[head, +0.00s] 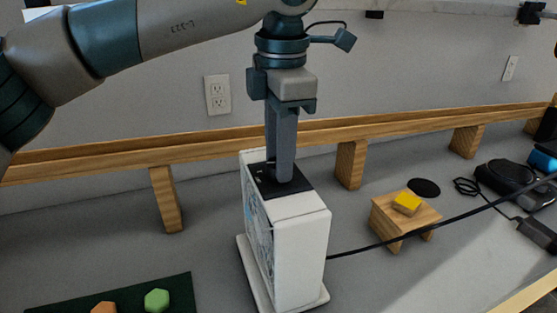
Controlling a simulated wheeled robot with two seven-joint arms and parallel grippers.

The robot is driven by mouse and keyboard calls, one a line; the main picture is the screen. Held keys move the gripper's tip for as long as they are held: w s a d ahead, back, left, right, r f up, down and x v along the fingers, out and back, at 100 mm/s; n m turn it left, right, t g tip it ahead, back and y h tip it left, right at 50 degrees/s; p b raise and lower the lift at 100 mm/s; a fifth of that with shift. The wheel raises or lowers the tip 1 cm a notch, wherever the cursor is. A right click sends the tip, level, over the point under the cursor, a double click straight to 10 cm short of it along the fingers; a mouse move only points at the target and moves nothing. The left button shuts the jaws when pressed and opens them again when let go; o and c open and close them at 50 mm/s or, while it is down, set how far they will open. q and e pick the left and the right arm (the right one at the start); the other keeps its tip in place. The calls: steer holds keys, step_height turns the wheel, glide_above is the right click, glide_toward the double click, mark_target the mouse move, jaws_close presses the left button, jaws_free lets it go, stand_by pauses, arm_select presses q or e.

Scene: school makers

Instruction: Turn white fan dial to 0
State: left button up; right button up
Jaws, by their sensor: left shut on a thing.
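The white fan (302,241) is a tall, box-shaped unit standing upright on a white base plate. Its top has a dark panel (298,187). My left gripper (280,177) points straight down onto that panel, with its fingers close together at the panel's surface. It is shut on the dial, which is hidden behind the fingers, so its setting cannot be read. My right gripper is not in view.
A wooden rail (230,134) on wooden blocks runs behind the fan. A black cable (420,224) runs right from the fan, past a small wooden stand (396,214) with a yellow block (407,203). A dark mat (180,291) with a green piece (157,300) lies front left.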

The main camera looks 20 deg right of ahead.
arm_select(q)
steer(key=shift+n, duration=0.7)
steer(key=shift+n+b, duration=0.35)
steer(key=shift+n, duration=0.15)
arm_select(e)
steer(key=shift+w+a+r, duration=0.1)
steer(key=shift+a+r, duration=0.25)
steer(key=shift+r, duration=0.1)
arm_select(q)
steer(key=o, duration=1)
steer(key=shift+o, duration=0.2)
steer(key=shift+r, duration=0.15)
